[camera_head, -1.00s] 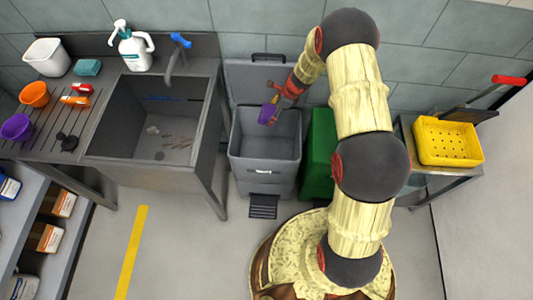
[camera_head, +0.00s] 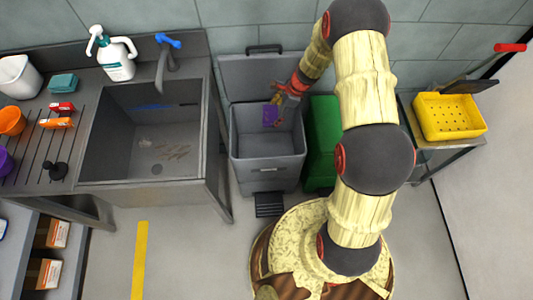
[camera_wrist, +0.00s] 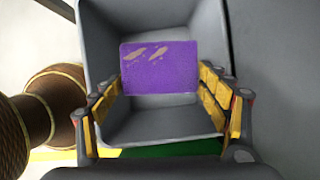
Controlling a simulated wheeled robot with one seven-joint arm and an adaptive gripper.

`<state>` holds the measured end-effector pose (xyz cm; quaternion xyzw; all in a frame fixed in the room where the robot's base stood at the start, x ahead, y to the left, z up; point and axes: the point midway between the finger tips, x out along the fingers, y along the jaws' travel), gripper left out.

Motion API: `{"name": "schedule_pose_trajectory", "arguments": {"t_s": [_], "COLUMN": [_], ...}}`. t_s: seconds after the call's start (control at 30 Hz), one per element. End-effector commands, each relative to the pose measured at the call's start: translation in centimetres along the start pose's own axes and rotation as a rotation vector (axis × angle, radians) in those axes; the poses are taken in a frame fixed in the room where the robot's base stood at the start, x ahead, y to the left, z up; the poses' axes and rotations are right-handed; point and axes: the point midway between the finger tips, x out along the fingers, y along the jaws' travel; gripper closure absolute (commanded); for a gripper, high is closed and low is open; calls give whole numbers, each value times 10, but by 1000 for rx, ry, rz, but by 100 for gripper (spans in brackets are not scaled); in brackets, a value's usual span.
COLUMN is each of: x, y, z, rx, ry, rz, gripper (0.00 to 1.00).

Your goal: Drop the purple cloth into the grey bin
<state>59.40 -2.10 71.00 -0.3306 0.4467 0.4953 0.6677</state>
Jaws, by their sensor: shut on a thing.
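The purple cloth (camera_head: 270,116) is a flat rectangular piece in my gripper (camera_head: 279,97), over the opening of the grey bin (camera_head: 266,172). In the wrist view the purple cloth (camera_wrist: 160,70), with pale brownish patches, spans between the two yellow-padded fingers of my gripper (camera_wrist: 163,80), which is shut on it. The grey bin's inner walls (camera_wrist: 150,15) surround the cloth in that view. The bin's lid (camera_head: 262,75) stands open against the wall. How far the cloth is below the rim is hard to tell.
A green bin (camera_head: 322,145) stands close on the right of the grey bin, partly behind my arm. A dark sink (camera_head: 150,130) is on the left. A yellow basket (camera_head: 449,117) sits on a stand at the right. A black pedal (camera_head: 269,205) is at the grey bin's foot.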

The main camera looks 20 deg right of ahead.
Motion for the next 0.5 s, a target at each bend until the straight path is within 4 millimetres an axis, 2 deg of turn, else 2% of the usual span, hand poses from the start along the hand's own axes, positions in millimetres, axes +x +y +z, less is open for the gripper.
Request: {"name": "schedule_pose_trajectory", "arguments": {"t_s": [0.03, 0.2, 0.5], "x": [10, 26, 30], "y": [0, 0, 0], "z": [-4, -11, -12], "rx": [0, 1, 1], "ry": [0, 0, 0], "rz": [0, 0, -1], "gripper": [45, 45, 45]}}
